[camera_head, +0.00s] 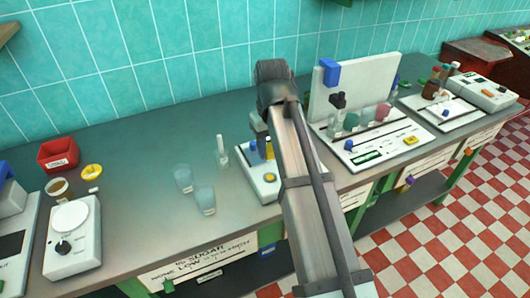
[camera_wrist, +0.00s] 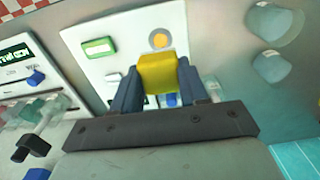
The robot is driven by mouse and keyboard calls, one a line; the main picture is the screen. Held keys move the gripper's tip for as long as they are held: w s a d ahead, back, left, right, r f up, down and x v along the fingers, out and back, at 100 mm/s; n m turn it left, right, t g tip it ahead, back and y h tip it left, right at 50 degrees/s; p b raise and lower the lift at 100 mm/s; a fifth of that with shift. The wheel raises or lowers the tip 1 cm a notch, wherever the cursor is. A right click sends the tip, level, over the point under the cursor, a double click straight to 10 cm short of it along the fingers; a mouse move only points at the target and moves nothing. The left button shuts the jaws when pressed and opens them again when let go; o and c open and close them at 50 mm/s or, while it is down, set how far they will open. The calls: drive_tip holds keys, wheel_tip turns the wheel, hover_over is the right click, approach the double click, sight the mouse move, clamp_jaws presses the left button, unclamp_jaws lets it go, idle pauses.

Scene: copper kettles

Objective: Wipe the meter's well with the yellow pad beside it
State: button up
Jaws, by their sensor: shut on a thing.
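The meter is a white box (camera_head: 245,180) on the counter, mostly hidden by my arm in the head view. The pad is over the meter's top, just short of the well in the wrist view. I cannot tell whether it touches the surface. The well stays uncovered there.
Two clear glasses (camera_head: 183,178) (camera_head: 205,198) and a small bottle (camera_head: 221,152) stand left of the meter. A white instrument (camera_head: 375,145) with blue and yellow parts is close on the right. A red box (camera_head: 58,154) and yellow ring (camera_head: 92,172) lie farther left.

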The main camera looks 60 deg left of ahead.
drive_tip(key=shift+f, duration=2.5)
